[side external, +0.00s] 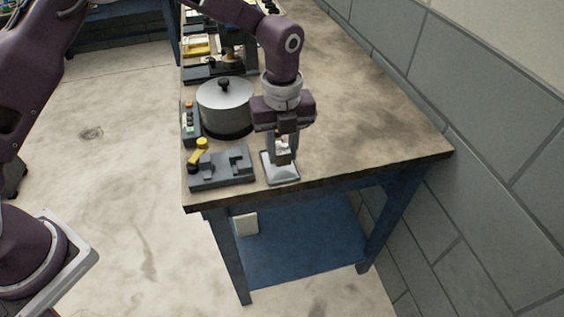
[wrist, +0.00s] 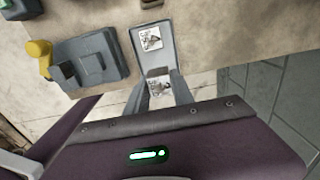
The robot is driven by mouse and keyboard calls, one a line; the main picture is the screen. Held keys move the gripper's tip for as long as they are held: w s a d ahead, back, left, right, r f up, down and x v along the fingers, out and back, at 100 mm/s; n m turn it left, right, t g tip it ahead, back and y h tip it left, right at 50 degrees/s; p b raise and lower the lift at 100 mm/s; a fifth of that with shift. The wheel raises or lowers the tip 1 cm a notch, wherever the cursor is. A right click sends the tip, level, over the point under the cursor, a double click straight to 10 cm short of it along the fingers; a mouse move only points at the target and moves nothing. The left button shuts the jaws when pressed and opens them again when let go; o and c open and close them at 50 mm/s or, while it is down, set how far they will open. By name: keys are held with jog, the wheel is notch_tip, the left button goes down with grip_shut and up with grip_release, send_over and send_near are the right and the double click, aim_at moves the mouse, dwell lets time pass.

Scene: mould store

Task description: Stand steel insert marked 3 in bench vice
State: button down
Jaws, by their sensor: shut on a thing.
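My gripper (side external: 284,150) points down over a pale grey tray (side external: 283,176) near the bench's front edge. In the wrist view the gripper (wrist: 162,84) is shut on a small steel insert (wrist: 158,73) with a pale marked face, at the tray's near end. Another pale marked piece (wrist: 151,39) lies further along the tray (wrist: 143,66). I cannot read either mark. A dark grey stepped block (side external: 222,170), which looks like the bench vice, stands left of the tray. It also shows in the wrist view (wrist: 88,62).
A lidded grey pot (side external: 225,100) stands behind my gripper's left side. The bench top (side external: 375,135) is clear to the right, towards a block wall.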

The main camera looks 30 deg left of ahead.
aim_at(282, 149)
notch_tip(282, 149, up, 9)
jog(key=shift+f, duration=0.2)
dwell(0.3)
jog(key=s+a+f, duration=0.1)
jog(key=s+a, duration=0.2)
jog(key=a, duration=0.3)
jog(key=s+a+f, duration=0.1)
jog(key=s+a, duration=0.2)
jog(key=a, duration=0.3)
jog(key=shift+a+f, duration=0.15)
jog(key=shift+f, duration=2.45)
jog(key=shift+f, duration=0.6)
jog(key=shift+r, duration=0.3)
dwell(1.5)
dwell(0.3)
